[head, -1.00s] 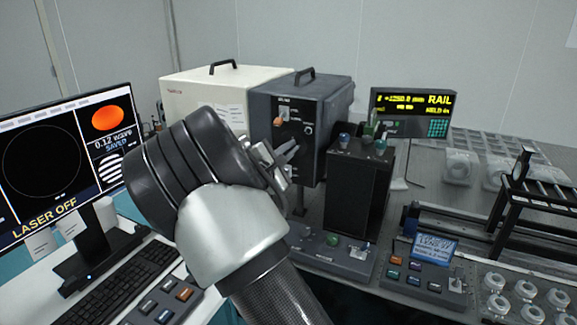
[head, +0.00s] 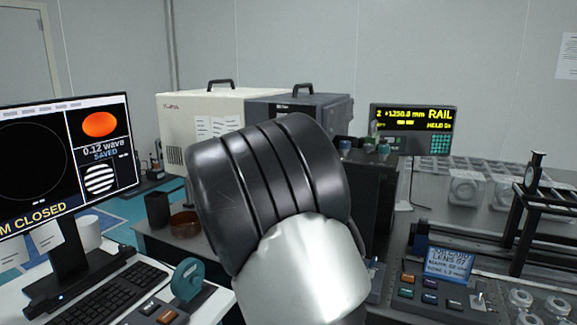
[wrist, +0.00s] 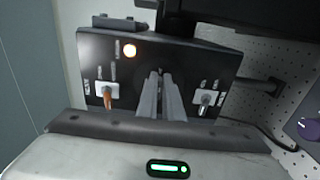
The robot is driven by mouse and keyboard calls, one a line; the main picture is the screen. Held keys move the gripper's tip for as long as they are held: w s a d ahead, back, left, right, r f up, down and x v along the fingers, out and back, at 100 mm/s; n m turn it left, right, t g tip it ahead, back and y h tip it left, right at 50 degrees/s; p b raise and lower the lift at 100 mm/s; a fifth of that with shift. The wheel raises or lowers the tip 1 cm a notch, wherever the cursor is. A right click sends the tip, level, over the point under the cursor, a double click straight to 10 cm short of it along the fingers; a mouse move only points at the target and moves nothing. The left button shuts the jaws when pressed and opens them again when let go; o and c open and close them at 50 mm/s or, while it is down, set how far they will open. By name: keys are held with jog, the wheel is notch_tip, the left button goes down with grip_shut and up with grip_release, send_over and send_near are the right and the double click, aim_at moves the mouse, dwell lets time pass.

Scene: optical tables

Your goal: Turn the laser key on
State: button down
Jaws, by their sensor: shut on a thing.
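In the wrist view my gripper (wrist: 160,76) reaches the middle of a dark control panel (wrist: 210,62). Its two grey fingers are close together, shut on what appears to be the laser key, which the fingers almost wholly hide.
A monitor (head: 60,160) at the left shows text ending "M CLOSED". A cream box (head: 200,115) stands beside the dark one. A rail display (head: 412,128), a button box (head: 430,285) and a black rail frame (head: 535,205) are at the right.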

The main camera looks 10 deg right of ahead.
dwell(0.4)
jog(key=c, duration=1.9)
grip_release()
jog(key=p+v, duration=0.1)
jog(key=v, duration=1.6)
jog(key=shift+s+a+p, duration=0.15)
jog(key=shift+p, duration=0.25)
